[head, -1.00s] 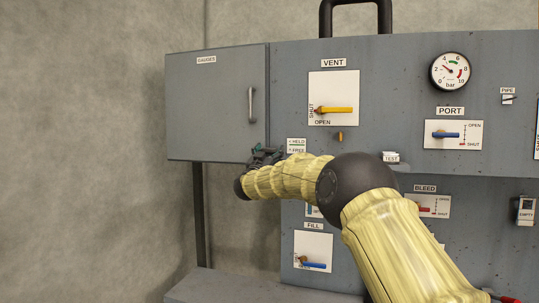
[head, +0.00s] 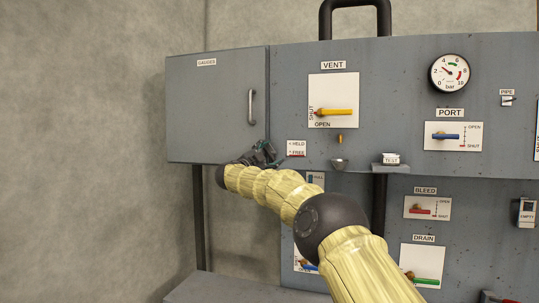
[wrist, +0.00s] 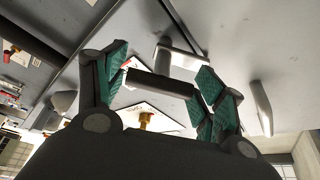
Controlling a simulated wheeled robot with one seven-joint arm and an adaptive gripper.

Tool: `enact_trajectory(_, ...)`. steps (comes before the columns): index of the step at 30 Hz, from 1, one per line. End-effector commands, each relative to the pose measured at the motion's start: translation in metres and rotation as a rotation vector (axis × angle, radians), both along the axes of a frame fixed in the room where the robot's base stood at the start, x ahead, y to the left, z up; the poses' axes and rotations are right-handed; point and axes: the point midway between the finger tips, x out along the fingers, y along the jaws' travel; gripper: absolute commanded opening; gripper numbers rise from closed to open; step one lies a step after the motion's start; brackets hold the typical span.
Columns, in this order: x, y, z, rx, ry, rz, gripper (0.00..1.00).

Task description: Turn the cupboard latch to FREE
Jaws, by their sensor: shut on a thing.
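The grey cupboard door (head: 215,110), labelled GAUGES, appears shut at the left of the panel. My gripper (head: 265,152) is at the door's lower right corner, beside the small HELD/FREE label (head: 296,148). In the wrist view my gripper (wrist: 163,84) has its green-padded fingers on either side of a dark latch bar (wrist: 160,83) and is shut on it. A light grey piece shows just behind the bar. In the head view my gripper hides the latch, so I cannot tell which mark it points to.
The door's upright handle (head: 251,106) is above my gripper. To the right are the yellow VENT lever (head: 335,112), a small grey bowl-like part (head: 339,163) and the TEST part (head: 391,159). Below are the BLEED lever (head: 422,211) and DRAIN lever (head: 426,280).

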Motion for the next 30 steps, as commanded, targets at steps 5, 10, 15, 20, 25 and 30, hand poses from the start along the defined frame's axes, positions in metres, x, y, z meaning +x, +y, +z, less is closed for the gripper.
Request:
enact_trajectory(5,0.0004,0.0004,0.001,0.162,-0.05,0.0,0.46)
enact_trajectory(10,0.0003,-0.0002,0.0017,0.306,-0.098,-0.001,0.46)
enact_trajectory(15,0.0004,0.0,0.0005,0.43,-0.137,0.0,0.46)
enact_trajectory(20,0.0002,0.0002,0.0003,0.517,-0.166,0.0,0.46)
enact_trajectory(25,0.0,0.0001,0.0001,0.578,-0.186,0.0,0.46)
enact_trajectory(30,0.0,0.0,-0.0005,0.608,-0.197,-0.001,0.46)
